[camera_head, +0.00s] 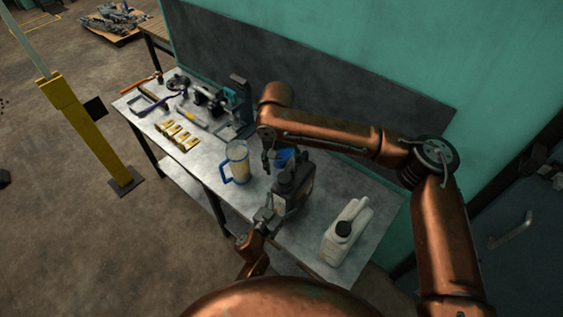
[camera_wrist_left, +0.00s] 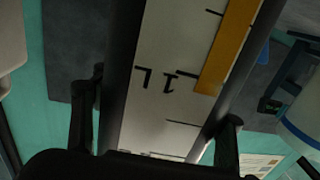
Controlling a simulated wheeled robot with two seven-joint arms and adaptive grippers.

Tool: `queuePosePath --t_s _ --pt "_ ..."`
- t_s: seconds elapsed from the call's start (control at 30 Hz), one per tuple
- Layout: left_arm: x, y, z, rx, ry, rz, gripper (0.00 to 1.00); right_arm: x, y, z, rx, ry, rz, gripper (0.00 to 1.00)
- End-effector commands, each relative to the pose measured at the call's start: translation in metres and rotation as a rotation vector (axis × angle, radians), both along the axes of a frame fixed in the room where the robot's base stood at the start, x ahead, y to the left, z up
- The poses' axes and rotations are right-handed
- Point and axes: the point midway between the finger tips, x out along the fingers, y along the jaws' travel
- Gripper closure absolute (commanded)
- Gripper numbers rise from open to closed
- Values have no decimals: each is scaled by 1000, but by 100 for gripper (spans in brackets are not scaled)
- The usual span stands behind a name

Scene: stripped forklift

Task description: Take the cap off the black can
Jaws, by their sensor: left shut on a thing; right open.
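The black can (camera_head: 300,190) stands upright on the grey workbench, in front of the blue object. My left gripper (camera_head: 265,213) is shut on its near left side. In the left wrist view the fingers (camera_wrist_left: 157,118) straddle the can, whose pale scale strip (camera_wrist_left: 165,75) with markings fills the middle. My right gripper (camera_head: 267,163) is open and empty, pointing down near the can's top left, apart from it as far as I can tell. The can's cap is too dark and small to make out clearly.
A clear jug with a blue handle (camera_head: 237,161) stands left of the can. Brass blocks (camera_head: 178,135) and tools lie at the left. A blue object (camera_head: 285,155) sits behind the can. A wall panel (camera_head: 330,75) backs the bench.

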Motion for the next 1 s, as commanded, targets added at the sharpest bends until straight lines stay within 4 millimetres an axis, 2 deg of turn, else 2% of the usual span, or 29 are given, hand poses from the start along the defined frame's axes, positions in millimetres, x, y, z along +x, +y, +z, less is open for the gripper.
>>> queuePosePath --t_s 0.03,0.2,0.4,0.8,1.0 --pt "1 -2 6 -5 -10 -4 100 -1 -1 -9 0 3 1 47" --pt "1 -2 7 -5 -11 -4 100 1 -2 -35 -1 3 2 47" --pt "1 -2 7 -5 -11 -4 100 2 -3 -56 0 1 3 47" --pt "1 -2 7 -6 -12 -4 100 2 -3 -63 1 1 3 47" --pt "1 -2 7 -6 -12 -4 100 2 -3 -63 1 1 3 61"
